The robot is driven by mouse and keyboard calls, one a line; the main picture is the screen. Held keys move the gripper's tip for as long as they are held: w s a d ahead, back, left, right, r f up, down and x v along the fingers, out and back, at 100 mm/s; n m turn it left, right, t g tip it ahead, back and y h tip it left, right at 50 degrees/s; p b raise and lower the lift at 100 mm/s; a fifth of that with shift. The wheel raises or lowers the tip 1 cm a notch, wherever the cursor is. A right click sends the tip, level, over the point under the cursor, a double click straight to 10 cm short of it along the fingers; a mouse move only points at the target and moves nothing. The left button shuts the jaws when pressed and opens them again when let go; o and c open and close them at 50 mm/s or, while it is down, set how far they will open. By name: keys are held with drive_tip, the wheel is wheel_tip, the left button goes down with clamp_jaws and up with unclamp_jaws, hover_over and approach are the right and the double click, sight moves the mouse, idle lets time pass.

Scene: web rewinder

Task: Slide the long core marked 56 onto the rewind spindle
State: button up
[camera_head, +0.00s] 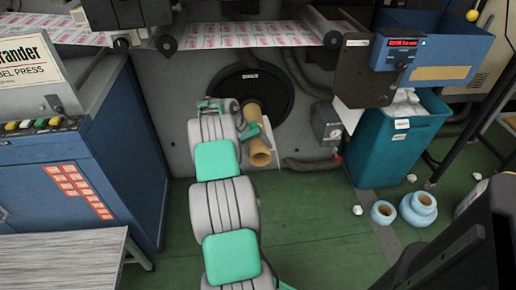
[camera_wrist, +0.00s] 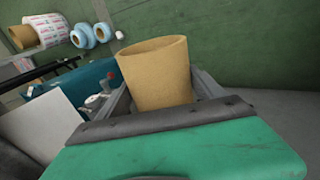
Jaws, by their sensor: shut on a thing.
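A tan cardboard core (camera_head: 259,149) is held in my gripper (camera_head: 243,124). In the head view it points away from me, with its near end low and its far end in front of the round black disc (camera_head: 278,92) on the machine wall. No number shows on it. The wrist view also shows the core (camera_wrist: 158,75) between the jaws, its open end upward in the picture. No bare rewind spindle shows. I cannot tell whether the far end touches the disc or goes around a spindle.
A teal bin (camera_head: 390,155) stands right of the disc, below a blue box (camera_head: 440,45). Blue rolls (camera_head: 418,208) lie on the green floor. A blue cabinet (camera_head: 75,170) stands at left. Printed web (camera_head: 245,35) runs above. A hose (camera_head: 310,163) lies right of the core.

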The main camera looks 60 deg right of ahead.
drive_tip(key=o, duration=2)
drive_tip(key=p+v, duration=0.2)
drive_tip(key=v, duration=0.6)
drive_tip(key=w+a+r+n+t+p, duration=0.1)
drive_tip(key=w+a+r+p, duration=0.3)
drive_tip(key=r, duration=0.3)
drive_tip(key=w+a+r+n+t+p, duration=0.1)
drive_tip(key=w+a+r, duration=0.3)
drive_tip(key=a+r, duration=0.15)
drive_tip(key=w+a+r+n+t+p, duration=0.3)
drive_tip(key=a+r+p, duration=0.3)
drive_tip(key=a+r, duration=0.95)
drive_tip(key=s+a+r+n+y+p, duration=0.1)
drive_tip(key=s+a+r+n+p, duration=0.1)
drive_tip(key=a, duration=0.7)
drive_tip(key=s+a+r+n+t+y+p, duration=0.1)
drive_tip(key=s+a+r+n+p, duration=0.1)
drive_tip(key=s+a, duration=0.4)
drive_tip(key=s+a+r+n+t+y+p, duration=0.1)
drive_tip(key=s+a+r+p, duration=0.2)
drive_tip(key=a, duration=1.1)
drive_tip(key=shift+s+n+y+p, duration=0.4)
drive_tip(key=shift+s+p, duration=0.45)
drive_tip(key=shift+s, duration=0.05)
